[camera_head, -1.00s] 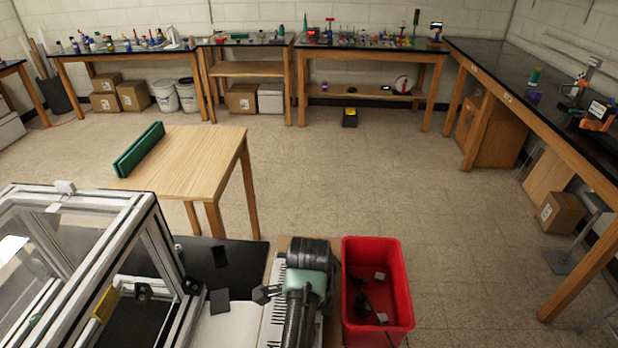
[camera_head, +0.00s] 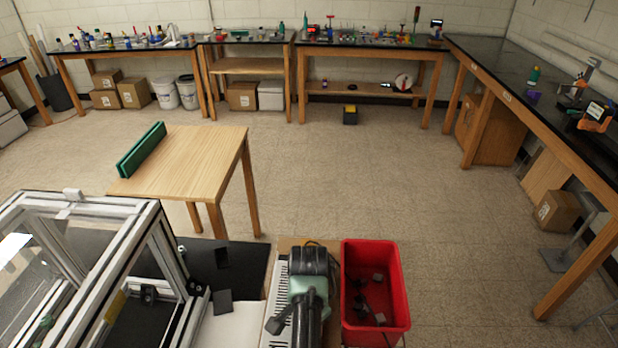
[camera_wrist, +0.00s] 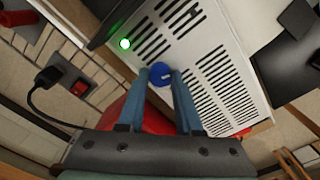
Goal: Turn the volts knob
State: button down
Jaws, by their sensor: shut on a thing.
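The blue round knob (camera_wrist: 163,68) is on the pale vented panel of the white power supply (camera_wrist: 210,40) in the wrist view. It carries a small pale mark. My gripper (camera_wrist: 163,77) has its two blue-grey fingers on either side of this knob, shut on it, with the fingertips covering its near edges. I cannot read a label that says volts. In the head view the white vented power supply (camera_head: 274,308) is beside my arm, partly hidden by it, and the knob is not visible there.
A green light (camera_wrist: 124,43) glows on the panel. A red switch (camera_wrist: 79,89) and a black plug (camera_wrist: 48,77) are at left. A red bin (camera_head: 402,300) with dark pieces stands right of my arm; the extrusion frame (camera_head: 125,230) is at left. The floor beyond is open.

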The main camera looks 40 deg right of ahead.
jog(key=n+p, duration=0.1)
jog(key=n, duration=0.5)
jog(key=shift+r+p, duration=0.1)
jog(key=shift+p, duration=0.3)
jog(key=n+p, duration=0.1)
jog(key=n, duration=0.4)
jog(key=shift+w, duration=0.1)
jog(key=shift+n, duration=0.5)
jog(key=c, duration=0.6)
grip_release()
notch_tip(320, 180, up, 13)
jog(key=shift+b, duration=0.3)
